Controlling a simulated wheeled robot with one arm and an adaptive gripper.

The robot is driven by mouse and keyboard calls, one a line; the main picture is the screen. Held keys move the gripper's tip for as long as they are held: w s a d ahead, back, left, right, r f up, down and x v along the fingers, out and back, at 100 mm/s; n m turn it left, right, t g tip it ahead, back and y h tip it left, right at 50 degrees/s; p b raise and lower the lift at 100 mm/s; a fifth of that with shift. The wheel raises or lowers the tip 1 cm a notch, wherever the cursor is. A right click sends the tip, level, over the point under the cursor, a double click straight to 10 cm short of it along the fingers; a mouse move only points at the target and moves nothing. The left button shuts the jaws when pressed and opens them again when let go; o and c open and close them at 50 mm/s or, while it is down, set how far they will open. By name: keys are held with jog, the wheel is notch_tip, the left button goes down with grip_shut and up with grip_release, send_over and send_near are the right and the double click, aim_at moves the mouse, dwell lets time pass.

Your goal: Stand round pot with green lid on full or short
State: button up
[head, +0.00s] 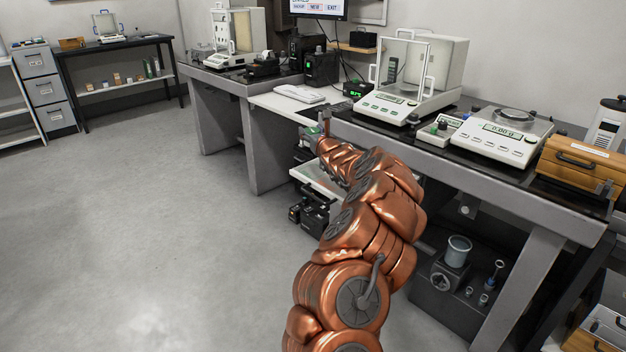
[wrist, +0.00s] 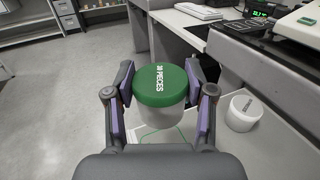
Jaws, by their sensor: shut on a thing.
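The round pot with the green lid (wrist: 161,85) is between the two fingers of my gripper (wrist: 160,100) in the wrist view. Its lid carries white lettering that ends in "PIECES", and its body below is pale. My gripper is shut on it and holds it upright over a pale surface (wrist: 198,150) with thin green lines. In the head view my gripper (head: 316,133) is at the front edge of the long table, with a bit of green showing at it. I cannot make out any "full" or "short" marking.
A white round pot (wrist: 243,112) stands on the pale surface to the right. A pale pull-out shelf (head: 318,178) is below the table. Balances (head: 410,82) and (head: 500,135) stand on the dark tabletop, with a wooden box (head: 578,160) at right. The floor at left is clear.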

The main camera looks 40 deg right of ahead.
jog(key=f, duration=0.5)
jog(key=shift+s+d+f+b, duration=0.1)
jog(key=shift+d+b, duration=0.15)
jog(key=shift+b, duration=0.05)
jog(key=shift+f, duration=2.45)
jog(key=shift+f+b, duration=0.15)
jog(key=shift+b, duration=0.15)
jog(key=o, duration=1.3)
